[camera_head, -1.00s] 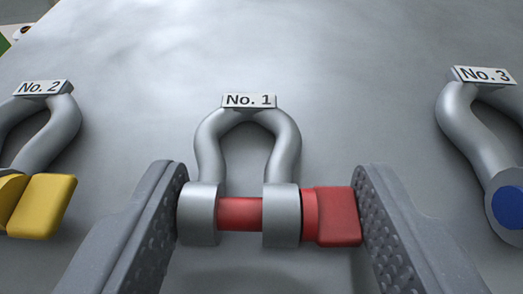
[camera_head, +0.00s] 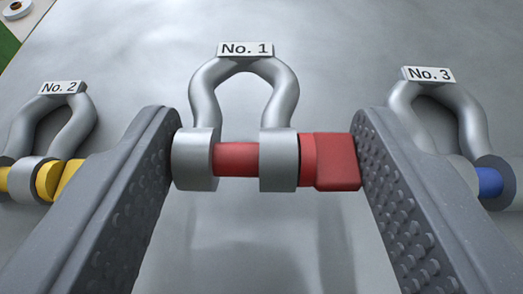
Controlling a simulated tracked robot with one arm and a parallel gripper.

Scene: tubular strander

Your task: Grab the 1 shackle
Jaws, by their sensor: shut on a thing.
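The No. 1 shackle (camera_head: 278,95) is a grey bow with a red pin and a white "No. 1" label at its top. My gripper (camera_head: 265,155) is shut on it across the pin ends. The left finger presses the grey eye on the left, and the right finger presses the red pin head on the right. The shackle appears raised above the grey surface, with soft shadows below it. Its underside is hidden.
The No. 2 shackle (camera_head: 78,125) with a yellow pin lies at left. The No. 3 shackle (camera_head: 467,112) with a blue pin lies at right, partly behind my right finger. A white roll (camera_head: 17,9) and a green patch (camera_head: 7,42) show at top left. The grey surface (camera_head: 340,40) is clear beyond.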

